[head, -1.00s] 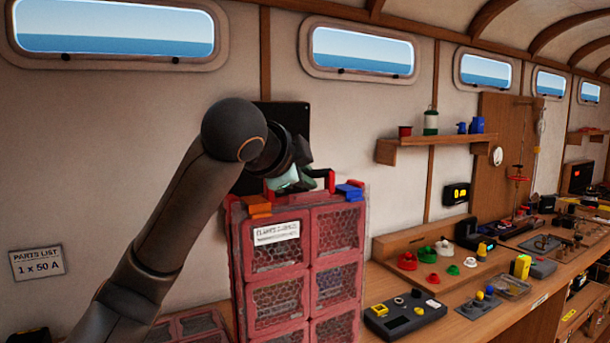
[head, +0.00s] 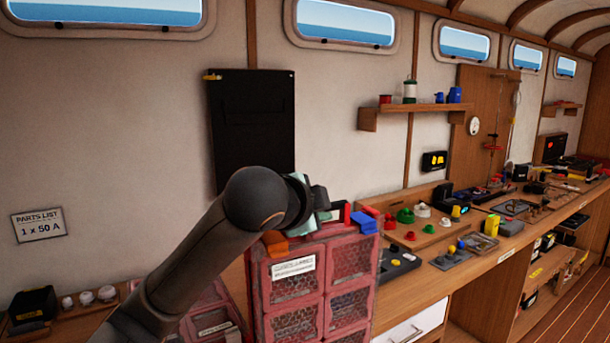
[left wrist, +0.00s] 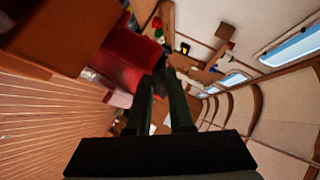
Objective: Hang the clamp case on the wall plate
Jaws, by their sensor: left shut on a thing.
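The clamp case (head: 312,292) is a tall red case with mesh-fronted compartments and a white label, upright at the lower middle of the head view. The wall plate (head: 252,125) is a black panel on the wall, above and behind the case, with a small yellow piece at its upper left corner. The case is apart from the plate in the picture. My left gripper (head: 325,212) is shut at the top of the case; its fingertips are partly hidden by my wrist. In the left wrist view, the fingers (left wrist: 165,95) run close together beside the red case (left wrist: 130,55).
Another red case (head: 212,318) with a label is at the lower left, partly behind my arm. The wooden bench (head: 425,285) runs right, carrying a dark box (head: 398,262) and coloured knobs. A shelf (head: 425,112) is right of the plate. Wall around the plate is bare.

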